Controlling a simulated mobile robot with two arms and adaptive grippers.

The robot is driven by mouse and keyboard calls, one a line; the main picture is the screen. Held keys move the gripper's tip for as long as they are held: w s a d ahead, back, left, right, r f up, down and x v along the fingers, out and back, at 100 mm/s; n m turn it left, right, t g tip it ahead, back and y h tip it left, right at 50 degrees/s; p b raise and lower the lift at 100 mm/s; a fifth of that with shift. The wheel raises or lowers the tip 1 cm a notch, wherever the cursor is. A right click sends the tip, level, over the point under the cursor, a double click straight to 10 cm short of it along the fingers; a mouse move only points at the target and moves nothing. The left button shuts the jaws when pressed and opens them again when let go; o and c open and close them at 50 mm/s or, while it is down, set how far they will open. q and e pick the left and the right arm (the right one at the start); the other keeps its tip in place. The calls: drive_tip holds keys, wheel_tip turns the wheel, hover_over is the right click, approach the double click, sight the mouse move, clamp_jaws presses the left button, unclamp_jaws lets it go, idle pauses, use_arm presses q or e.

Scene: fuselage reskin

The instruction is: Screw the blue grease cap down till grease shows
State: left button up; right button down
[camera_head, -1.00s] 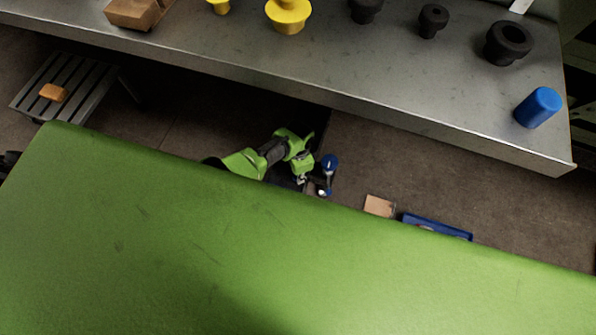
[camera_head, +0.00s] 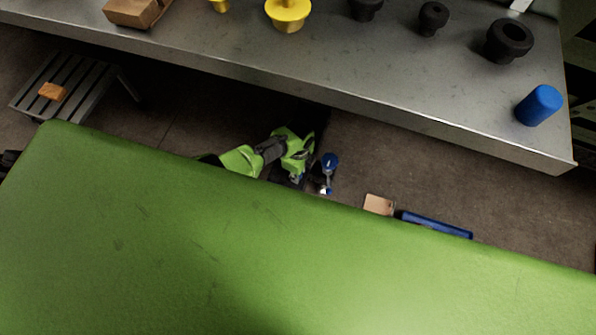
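A blue item (camera_head: 330,160) with a rounded top and a thin, pale lower part stands just right of my green arm's end, beyond the big green surface. I cannot tell whether it is the grease cap. My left gripper (camera_head: 304,180) is at the end of that arm, which comes in from the left. Its fingers are small, dark and partly hidden behind the green edge, so I cannot tell if they touch the blue item. No grease can be made out. My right gripper is not in view.
A large green surface (camera_head: 200,250) fills the foreground. The metal bench (camera_head: 400,110) holds yellow and black fittings and a brown block (camera_head: 137,12). A slatted stool (camera_head: 75,85) carries an orange block (camera_head: 53,92). A tan piece (camera_head: 379,204) and a long blue object (camera_head: 436,225) lie beyond the green edge.

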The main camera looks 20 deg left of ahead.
use_arm(q)
drive_tip(key=shift+m, duration=0.6)
drive_tip(key=shift+d, duration=0.1)
drive_tip(key=o, duration=1.1)
wheel_tip(320, 180, up, 12)
idle(0.6)
